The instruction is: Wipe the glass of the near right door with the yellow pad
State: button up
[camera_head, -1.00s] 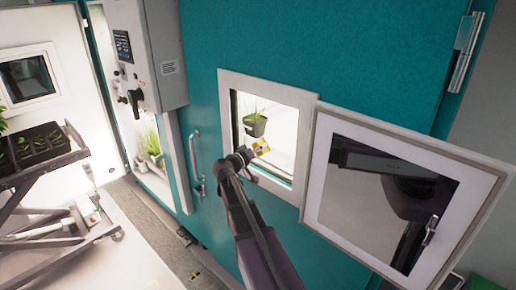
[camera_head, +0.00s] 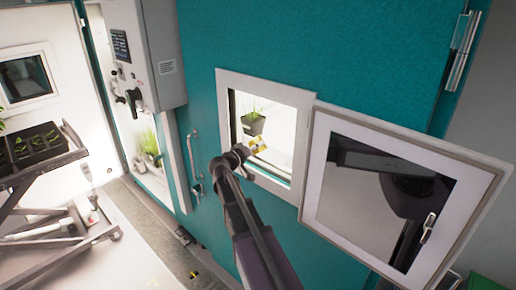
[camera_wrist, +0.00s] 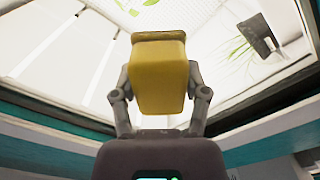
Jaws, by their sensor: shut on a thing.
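The yellow pad (camera_wrist: 157,78) is held between the two fingers of my gripper (camera_wrist: 160,95) in the wrist view. My gripper (camera_head: 245,152) is at the opening's lower left. The window's white frame (camera_head: 262,82) surrounds the opening. A hinged white-framed pane (camera_head: 385,200) with dark, reflective glass stands swung open to the right. The pad is well to the left of that pane. I cannot tell whether the pad touches anything at the window.
A potted plant (camera_head: 253,124) is inside the opening, close behind the pad. A door handle (camera_head: 196,165) is left of my arm. A control box (camera_head: 147,55) and a cart (camera_head: 45,180) with a seedling tray stand further left.

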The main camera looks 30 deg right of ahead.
jog(key=shift+w+a, duration=0.3)
jog(key=shift+w, duration=0.4)
jog(key=shift+w+a, duration=0.25)
jog(key=shift+w, duration=0.4)
jog(key=v, duration=0.9)
dwell(0.7)
